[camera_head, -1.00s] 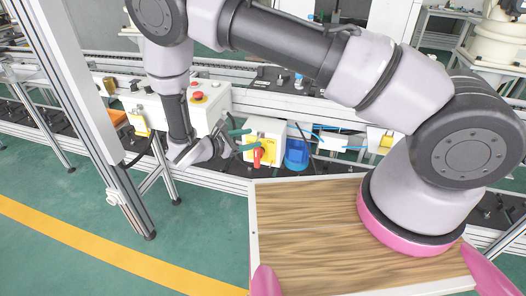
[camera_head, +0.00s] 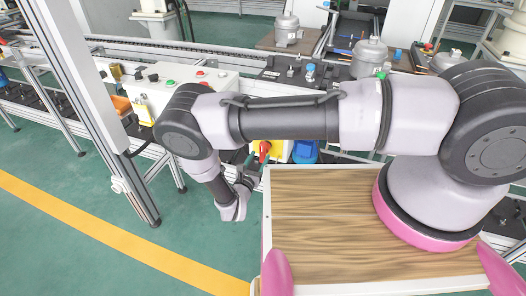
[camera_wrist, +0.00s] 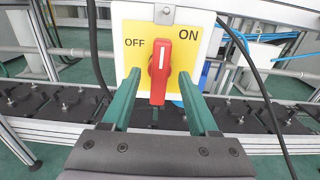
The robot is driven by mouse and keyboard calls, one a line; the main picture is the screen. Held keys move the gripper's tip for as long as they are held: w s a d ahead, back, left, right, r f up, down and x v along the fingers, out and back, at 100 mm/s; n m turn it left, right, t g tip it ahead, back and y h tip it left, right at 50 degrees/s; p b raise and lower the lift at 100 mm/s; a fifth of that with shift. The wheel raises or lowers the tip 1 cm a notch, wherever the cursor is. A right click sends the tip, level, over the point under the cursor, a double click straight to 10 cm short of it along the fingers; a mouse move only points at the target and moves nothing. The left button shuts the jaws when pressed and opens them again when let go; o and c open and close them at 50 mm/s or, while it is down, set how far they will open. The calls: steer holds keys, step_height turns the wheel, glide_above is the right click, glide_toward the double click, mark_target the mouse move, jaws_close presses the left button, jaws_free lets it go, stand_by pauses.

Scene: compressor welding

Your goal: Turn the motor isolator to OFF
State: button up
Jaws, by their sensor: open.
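The motor isolator is a yellow plate (camera_wrist: 140,62) with OFF printed at left and ON at right. Its red handle (camera_wrist: 160,68) stands nearly upright, its white mark leaning slightly toward ON. The handle also shows in the head view (camera_head: 265,149), with the plate partly hidden behind my arm. My gripper (camera_wrist: 159,75) is open, with one green finger on each side of the handle. Gaps show between the fingers and the handle. In the head view my gripper (camera_head: 252,160) is in front of the isolator, partly hidden by my arm.
A dark cable (camera_wrist: 250,70) hangs to the right of the isolator in the wrist view. A blue motor (camera_head: 305,152) stands right of it. A white control box (camera_head: 190,84) with buttons is behind my arm. Green floor (camera_head: 130,240) lies open at front left.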

mark_target(262, 153)
steer(key=shift+x, duration=2.2)
jaws_close()
